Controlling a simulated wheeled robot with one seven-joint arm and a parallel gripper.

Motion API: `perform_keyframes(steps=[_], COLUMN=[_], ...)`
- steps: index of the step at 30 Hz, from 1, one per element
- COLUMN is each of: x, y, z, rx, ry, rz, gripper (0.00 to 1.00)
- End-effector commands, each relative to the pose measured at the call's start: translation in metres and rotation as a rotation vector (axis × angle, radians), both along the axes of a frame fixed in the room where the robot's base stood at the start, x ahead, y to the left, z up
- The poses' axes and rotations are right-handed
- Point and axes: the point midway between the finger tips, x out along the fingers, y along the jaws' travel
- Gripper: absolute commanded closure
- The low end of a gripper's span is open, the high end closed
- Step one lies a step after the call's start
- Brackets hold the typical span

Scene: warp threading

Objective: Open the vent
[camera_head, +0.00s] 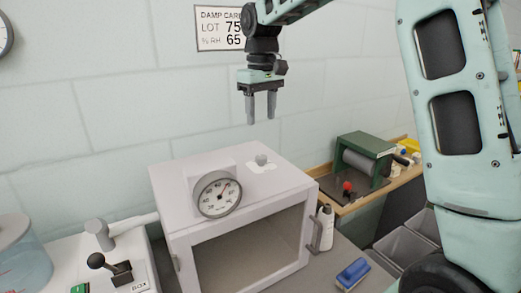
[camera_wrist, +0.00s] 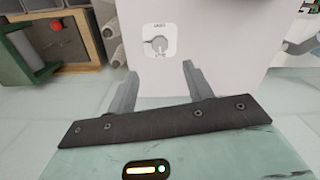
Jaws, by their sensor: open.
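The vent (camera_head: 262,161) is a small grey knob on a white plate on top of the white cabinet (camera_head: 170,195). In the wrist view the vent knob (camera_wrist: 158,45) sits on its labelled plate, just beyond and between the fingertips. My gripper (camera_head: 260,122) is open and empty, pointing down, above the cabinet top and apart from the knob. In the wrist view my gripper's fingers (camera_wrist: 159,68) are spread wide. The label's small text is too blurred to read fully.
A round dial gauge (camera_head: 216,194) stands on the cabinet's front top edge, left of the vent. A white bottle (camera_head: 324,228) stands at the cabinet's right. A green roller machine (camera_head: 364,158) is on the bench behind. A lever box (camera_head: 115,270) is at left.

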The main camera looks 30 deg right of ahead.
Motion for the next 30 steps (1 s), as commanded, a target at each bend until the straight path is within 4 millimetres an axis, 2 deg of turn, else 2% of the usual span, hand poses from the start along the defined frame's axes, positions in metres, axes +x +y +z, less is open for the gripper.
perform_keyframes(steps=[9, 15, 21, 29, 30], x=[-0.001, 0.000, 0.000, 0.000, 0.000], y=[0.000, 0.000, 0.000, 0.000, 0.000], z=[-0.065, -0.097, -0.111, -0.113, -0.113], rx=[0.000, 0.000, 0.000, 0.000, 0.000], ry=[0.006, 0.003, 0.001, 0.000, 0.000], rz=[0.001, 0.001, 0.000, 0.000, 0.000], gripper=[0.49, 0.49, 0.49, 0.49, 0.52])
